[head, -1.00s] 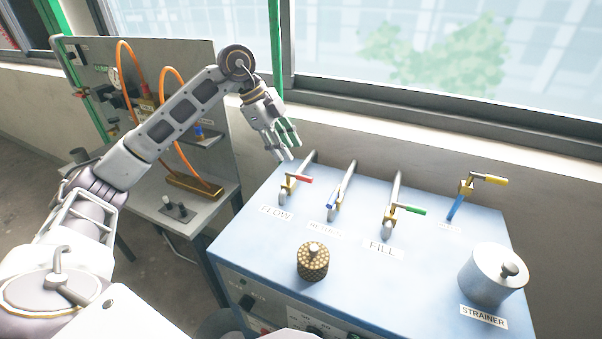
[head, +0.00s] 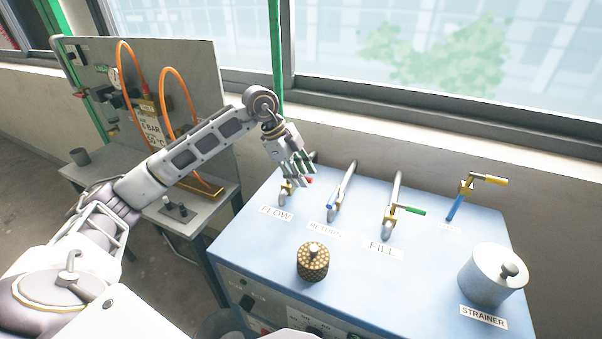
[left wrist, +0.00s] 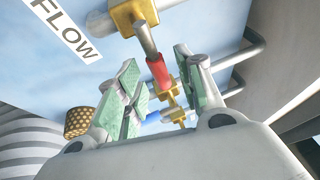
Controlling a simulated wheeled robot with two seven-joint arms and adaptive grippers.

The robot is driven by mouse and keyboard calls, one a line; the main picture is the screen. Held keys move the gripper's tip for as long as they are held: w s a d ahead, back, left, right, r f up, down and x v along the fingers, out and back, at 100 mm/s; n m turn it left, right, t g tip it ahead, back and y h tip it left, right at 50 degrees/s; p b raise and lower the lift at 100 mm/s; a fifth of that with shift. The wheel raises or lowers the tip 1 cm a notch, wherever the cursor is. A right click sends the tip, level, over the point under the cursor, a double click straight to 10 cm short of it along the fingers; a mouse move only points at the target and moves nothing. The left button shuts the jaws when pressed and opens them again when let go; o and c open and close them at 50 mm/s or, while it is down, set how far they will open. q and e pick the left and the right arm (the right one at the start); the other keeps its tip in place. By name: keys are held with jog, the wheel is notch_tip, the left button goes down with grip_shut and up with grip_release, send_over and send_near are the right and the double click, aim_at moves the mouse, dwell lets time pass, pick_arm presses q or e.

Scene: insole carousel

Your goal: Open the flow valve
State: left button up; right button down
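The flow valve (head: 285,194) stands at the left of the blue cabinet top, behind the FLOW label (head: 276,213). Its red handle shows only as a tip in the head view, mostly hidden by my left gripper (head: 300,178). In the left wrist view the red handle (left wrist: 157,70) points from the brass valve body (left wrist: 133,17) into the gap between the fingers of my left gripper (left wrist: 160,95). The fingers are open, one on each side of the handle, and appear apart from it. My right gripper is not in view.
Other valves stand to the right: one with a blue handle (head: 334,197), one with green (head: 410,210), one with yellow (head: 489,179). A brass knurled cap (head: 313,262) and the strainer pot (head: 492,275) sit nearer the front. A gauge board (head: 190,100) stands at left.

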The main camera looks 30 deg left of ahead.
pick_arm(q)
grip_shut()
